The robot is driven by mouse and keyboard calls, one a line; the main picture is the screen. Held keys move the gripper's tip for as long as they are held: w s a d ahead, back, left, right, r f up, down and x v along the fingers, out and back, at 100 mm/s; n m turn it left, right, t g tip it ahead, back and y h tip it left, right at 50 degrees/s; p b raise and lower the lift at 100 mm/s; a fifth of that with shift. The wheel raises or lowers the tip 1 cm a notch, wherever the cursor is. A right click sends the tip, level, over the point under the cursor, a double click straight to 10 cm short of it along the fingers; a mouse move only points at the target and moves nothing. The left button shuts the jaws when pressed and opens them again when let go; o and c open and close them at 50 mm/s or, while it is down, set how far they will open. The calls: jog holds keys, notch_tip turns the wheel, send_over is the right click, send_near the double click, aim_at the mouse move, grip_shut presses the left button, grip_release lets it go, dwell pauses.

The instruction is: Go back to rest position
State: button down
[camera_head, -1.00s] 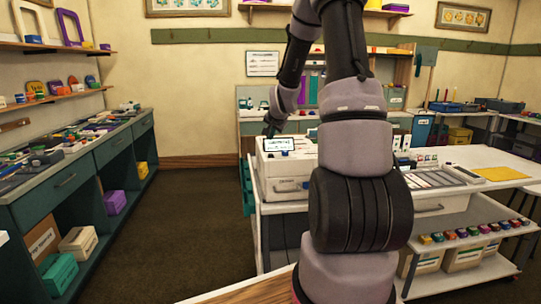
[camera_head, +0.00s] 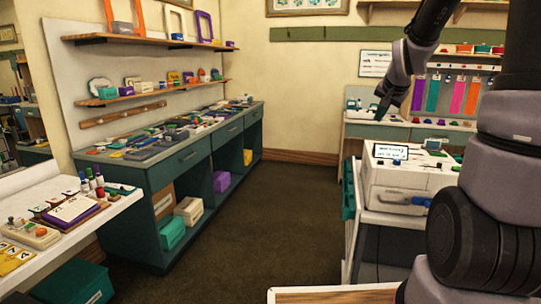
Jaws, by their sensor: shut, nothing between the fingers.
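My gripper (camera_head: 383,108) hangs at the end of my arm, on the right of the head view. It points down, above and slightly left of a white boxy machine (camera_head: 408,178) with a small screen on top. It is small and dark here, its fingers look closed together, and nothing shows between them. My arm covers much of the right side of the picture and hides what lies behind it.
A dark green counter (camera_head: 190,160) with drawers runs along the left wall, under wooden shelves (camera_head: 150,95). A white table (camera_head: 105,215) with small items stands at the near left. Dark carpet (camera_head: 265,215) lies clear in the middle. A wood-topped edge (camera_head: 335,295) is at the bottom.

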jog(key=s+a+r+n+y, duration=0.1)
jog(key=s+a+r, duration=0.3)
jog(key=s, duration=0.9)
jog(key=s+a+r+n+g+y, duration=0.1)
jog(key=s+a+r+n, duration=0.2)
jog(key=s, duration=1)
jog(key=a+r, duration=0.1)
jog(key=a, duration=0.2)
jog(key=shift+s+a+n+y, duration=0.15)
jog(key=shift+s+n+y, duration=0.15)
jog(key=shift+s+y, duration=0.1)
jog(key=shift+r, duration=0.1)
